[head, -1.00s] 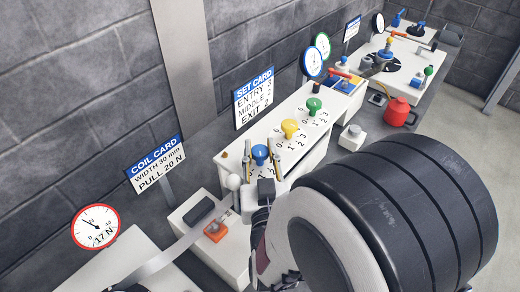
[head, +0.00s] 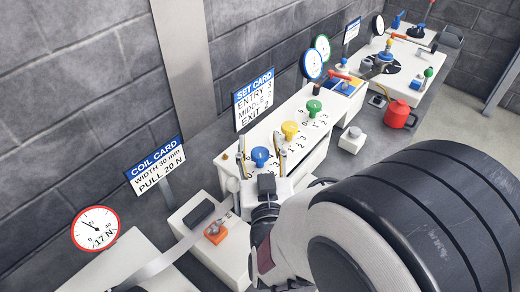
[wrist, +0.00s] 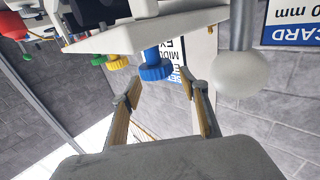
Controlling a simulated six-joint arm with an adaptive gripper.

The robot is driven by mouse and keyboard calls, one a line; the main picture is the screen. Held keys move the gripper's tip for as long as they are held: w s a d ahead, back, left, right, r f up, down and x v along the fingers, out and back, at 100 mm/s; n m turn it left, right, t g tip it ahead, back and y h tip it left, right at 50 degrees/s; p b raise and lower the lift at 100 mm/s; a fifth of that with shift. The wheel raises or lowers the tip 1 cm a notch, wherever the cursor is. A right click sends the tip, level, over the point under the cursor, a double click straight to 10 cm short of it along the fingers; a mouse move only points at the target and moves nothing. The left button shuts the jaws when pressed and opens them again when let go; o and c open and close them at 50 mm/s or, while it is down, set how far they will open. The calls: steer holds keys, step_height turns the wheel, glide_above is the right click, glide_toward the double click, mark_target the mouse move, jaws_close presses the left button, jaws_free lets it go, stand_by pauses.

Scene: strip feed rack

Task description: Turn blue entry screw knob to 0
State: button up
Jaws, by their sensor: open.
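The blue knob (head: 260,156) is the nearest of three knobs on the white rack panel (head: 232,162). A pale line shows on its top; the dial number it points to is too small to read. My gripper (head: 262,160) is open, with one finger on either side of the blue knob in the head view. In the wrist view the blue knob (wrist: 156,68) shows just past the two fingertips, between them, and my gripper (wrist: 160,88) looks empty. I cannot tell whether either finger touches the knob.
Yellow (head: 290,130) and green (head: 314,107) knobs stand farther along the panel. The set card (head: 254,98) stands behind it; its entry digit is unclear. A white ball on a post (wrist: 238,80) is close beside the fingers.

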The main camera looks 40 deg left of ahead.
steer(key=shift+r, duration=4.05)
steer(key=w+a+r+n+g+y, duration=0.3)
steer(key=a+r+n+g+y, duration=0.1)
steer(key=a+r+y, duration=0.35)
steer(key=n+g+h, duration=0.8)
steer(key=n+g, duration=0.6)
steer(key=g, duration=0.8)
glide_toward(260, 152)
steer(key=shift+s+a+f+y, duration=0.15)
steer(key=shift+s+a, duration=0.15)
steer(key=shift+s, duration=0.2)
steer(key=shift+s+a+f+y, duration=0.1)
steer(key=shift+s+a, duration=0.15)
steer(key=shift+s, duration=0.2)
steer(key=shift+s+a, duration=0.1)
steer(key=shift+x, duration=3.85)
